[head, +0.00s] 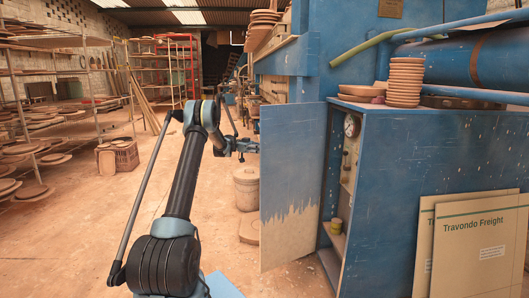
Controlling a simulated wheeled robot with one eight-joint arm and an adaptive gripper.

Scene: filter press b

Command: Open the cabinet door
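The blue cabinet door (290,165) stands swung out to the left of the blue cabinet (430,150). Its lower part is worn to a pale colour. The cabinet's opening shows, with a round gauge (351,125) on the inside and a small yellowish cup (336,227) on a lower shelf. My gripper (254,147) is at the door's outer left edge, in its upper half. It is small in the view, so I cannot tell whether its fingers touch the door or are open or shut.
Cardboard sheets (470,245) lean on the cabinet's side at the right. Stacked clay plates (405,82) stand on its top. A clay-coloured bin (246,188) is on the floor behind the door. Shelves of pottery (50,120) line the left.

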